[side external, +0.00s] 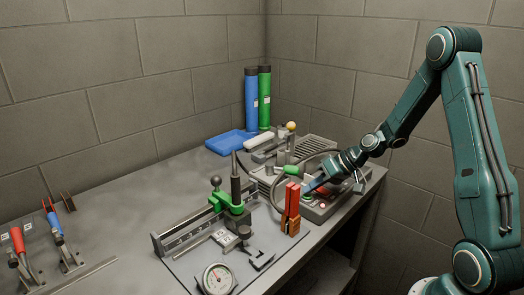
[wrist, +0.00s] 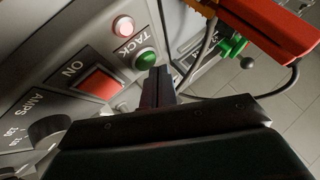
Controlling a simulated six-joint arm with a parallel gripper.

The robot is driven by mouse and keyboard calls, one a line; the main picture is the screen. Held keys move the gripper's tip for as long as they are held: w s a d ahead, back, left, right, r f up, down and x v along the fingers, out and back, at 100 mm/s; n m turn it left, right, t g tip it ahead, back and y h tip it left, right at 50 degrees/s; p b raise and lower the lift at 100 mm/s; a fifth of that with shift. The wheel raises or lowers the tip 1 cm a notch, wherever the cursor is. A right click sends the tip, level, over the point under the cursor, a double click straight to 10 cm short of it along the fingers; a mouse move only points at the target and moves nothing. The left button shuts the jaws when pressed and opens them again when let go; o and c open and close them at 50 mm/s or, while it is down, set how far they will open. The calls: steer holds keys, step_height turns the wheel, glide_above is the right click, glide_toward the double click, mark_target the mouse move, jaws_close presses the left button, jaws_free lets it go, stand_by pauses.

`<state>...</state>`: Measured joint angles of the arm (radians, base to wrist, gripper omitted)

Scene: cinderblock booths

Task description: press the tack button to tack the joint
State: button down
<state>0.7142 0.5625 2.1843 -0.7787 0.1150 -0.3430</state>
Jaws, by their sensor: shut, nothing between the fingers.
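The green tack button (wrist: 145,60) sits beside the word TACK on a grey control panel (wrist: 85,50) in the wrist view. My gripper (wrist: 160,72) is shut and empty, its fingertips at the lower right edge of the button in that view; I cannot tell whether they touch it. In the side view my gripper (side external: 308,188) reaches down over the grey control box (side external: 323,211) at the bench's right end. The button is not clear there. I cannot make out the joint itself.
A pale pink lamp (wrist: 123,26), a red ON switch (wrist: 99,84) and an AMPS dial (wrist: 50,132) share the panel. A red-orange upright holder (side external: 291,208) stands left of my gripper, near cables. A green-clamped fixture (side external: 236,213) and a gauge (side external: 217,278) are further left.

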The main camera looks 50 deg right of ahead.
mark_target(311, 196)
steer(key=shift+f, duration=0.5)
stand_by(0.9)
steer(key=shift+r, duration=0.9)
steer(key=shift+r, duration=0.1)
steer(key=shift+r, duration=2.4)
